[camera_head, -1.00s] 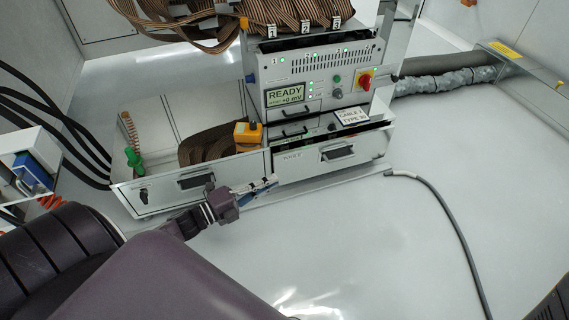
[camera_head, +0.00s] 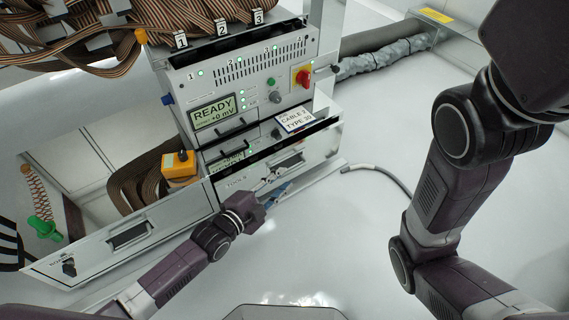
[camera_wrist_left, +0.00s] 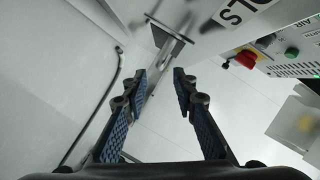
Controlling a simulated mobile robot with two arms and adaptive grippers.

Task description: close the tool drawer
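The tool drawer (camera_head: 322,146), a light grey front marked TOOLS, sits low on the right side of the cabinet. It is pulled out; a dark gap shows above its front. Its handle (camera_head: 287,161) is on the front face. My left gripper (camera_head: 276,188) is just in front of the drawer front, below the handle, and hides part of it. In the left wrist view the fingers (camera_wrist_left: 158,85) are apart with nothing between them. The drawer front with its TOOLS label (camera_wrist_left: 240,12) and the handle (camera_wrist_left: 168,40) lie beyond the fingertips. My right gripper is out of view.
A second drawer (camera_head: 175,220) stands open at the left, with brown ribbon cable behind it and a yellow box (camera_head: 180,166) at its corner. A grey hose (camera_head: 385,172) lies on the floor at the right. A card (camera_head: 295,119) stands above the tool drawer.

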